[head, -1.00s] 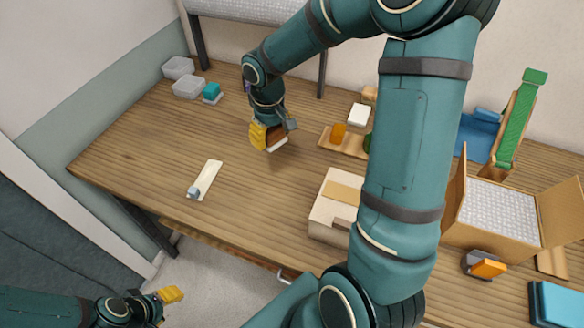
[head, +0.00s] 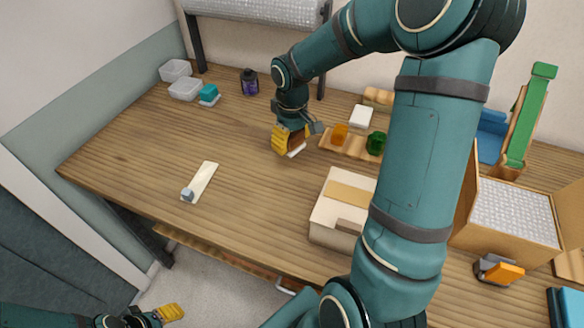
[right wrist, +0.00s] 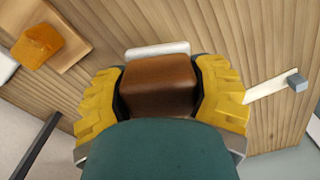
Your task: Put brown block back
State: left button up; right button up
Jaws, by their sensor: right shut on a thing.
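The brown block (right wrist: 160,85) is between the yellow fingers of my right gripper (right wrist: 162,95), which is shut on it in the right wrist view. In the head view my right gripper (head: 291,141) is over the middle of the table, left of the wooden board with the orange and green pieces. A thin white piece (right wrist: 157,50) shows just beyond the block; I cannot tell whether they touch. My left gripper (head: 170,312) is at the bottom left of the head view, off the table; whether it is open or shut is unclear.
The wooden board (head: 358,147) carries an orange piece (head: 340,133) and a green piece (head: 376,143). A white strip (head: 203,179) lies at left. A pale box (head: 325,222) stands at the front, and a padded open box (head: 515,215) at right. The left tabletop is mostly clear.

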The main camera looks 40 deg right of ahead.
aim_at(292, 169)
notch_tip(292, 169, down, 8)
jog(key=shift+f+b, duration=0.1)
jog(key=shift+b, duration=0.85)
jog(key=shift+f, duration=0.15)
jog(key=o, duration=1.1)
jog(key=shift+r, duration=0.45)
notch_tip(292, 169, up, 12)
jog(key=p, duration=0.3)
jog(key=shift+f, duration=0.25)
